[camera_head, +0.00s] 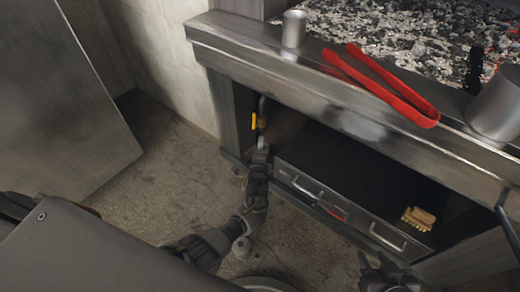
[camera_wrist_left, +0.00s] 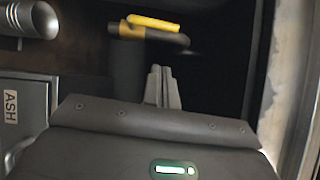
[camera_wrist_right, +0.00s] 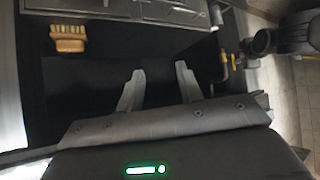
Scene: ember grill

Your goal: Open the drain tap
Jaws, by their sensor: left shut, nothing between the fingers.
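The drain tap's yellow handle (camera_head: 254,121) shows inside the dark opening at the left of the grill's base. In the left wrist view the handle (camera_wrist_left: 153,22) lies crosswise at the top, by a dark pipe (camera_wrist_left: 126,68). My left gripper (camera_head: 262,143) is in the opening just below the handle in the head view. Its fingers (camera_wrist_left: 160,72) are together and empty, apart from the handle in the picture. My right gripper (camera_wrist_right: 159,73) is open and empty, facing the dark shelf. The yellow tap also shows at the right of the right wrist view (camera_wrist_right: 223,57).
The drawer unit (camera_head: 300,187) is right of my left gripper; a front marked ASH (camera_wrist_left: 12,108) shows in the left wrist view. A brush (camera_head: 418,219) lies on the unit. Red tongs (camera_head: 385,82), a small metal cup (camera_head: 294,28) and a larger pot (camera_head: 497,103) stand above.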

